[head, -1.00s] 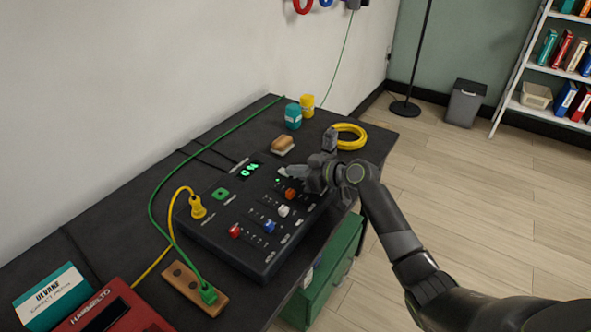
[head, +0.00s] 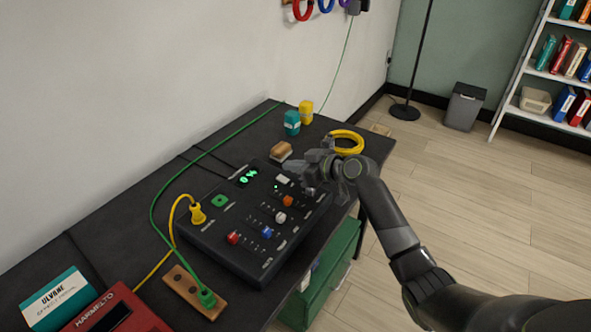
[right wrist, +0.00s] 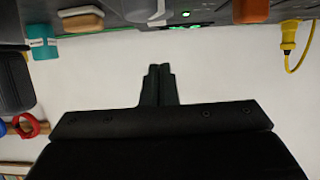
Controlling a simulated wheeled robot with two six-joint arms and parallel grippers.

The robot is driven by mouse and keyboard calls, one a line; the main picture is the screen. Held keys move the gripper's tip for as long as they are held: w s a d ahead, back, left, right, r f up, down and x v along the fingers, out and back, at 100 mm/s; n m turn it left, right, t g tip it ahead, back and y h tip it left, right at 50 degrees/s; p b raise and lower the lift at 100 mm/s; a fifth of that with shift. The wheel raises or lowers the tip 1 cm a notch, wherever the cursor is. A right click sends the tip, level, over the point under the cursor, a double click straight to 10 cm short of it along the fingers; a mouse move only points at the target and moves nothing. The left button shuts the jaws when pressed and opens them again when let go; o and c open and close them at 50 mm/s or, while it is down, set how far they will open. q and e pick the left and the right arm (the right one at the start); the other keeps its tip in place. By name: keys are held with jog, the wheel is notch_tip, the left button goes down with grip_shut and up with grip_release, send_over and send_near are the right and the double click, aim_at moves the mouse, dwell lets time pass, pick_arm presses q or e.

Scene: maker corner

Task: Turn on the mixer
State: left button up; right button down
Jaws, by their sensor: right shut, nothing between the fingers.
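The mixer (head: 213,242) is a black panel lying on the dark table. Its green display (head: 248,176) is lit, and a small green light glows beside a white switch (head: 283,179) near its far end. The white switch also shows at the top of the right wrist view (right wrist: 160,14). My right gripper (head: 293,166) is shut and empty, just above and beyond the white switch, seemingly apart from it. Its closed fingers also show in the right wrist view (right wrist: 158,72). My left gripper is out of view.
An orange knob (head: 288,201), white knob (head: 280,217), blue knob (head: 267,232) and red knob (head: 233,237) stand up from the panel. A yellow plug (head: 197,213) sits at its left. A wooden-backed brush or block (head: 280,151) and yellow coil (head: 346,142) lie beyond.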

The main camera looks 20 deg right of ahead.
pick_arm(q)
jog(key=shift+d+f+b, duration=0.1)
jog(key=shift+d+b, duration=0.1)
jog(key=shift+b, duration=0.55)
pick_arm(e)
jog(key=v, duration=0.3)
jog(key=f+v, duration=0.1)
jog(key=v, duration=0.6)
jog(key=shift+s+d+f, duration=0.25)
jog(key=shift+s+d, duration=0.1)
jog(key=shift+s, duration=0.1)
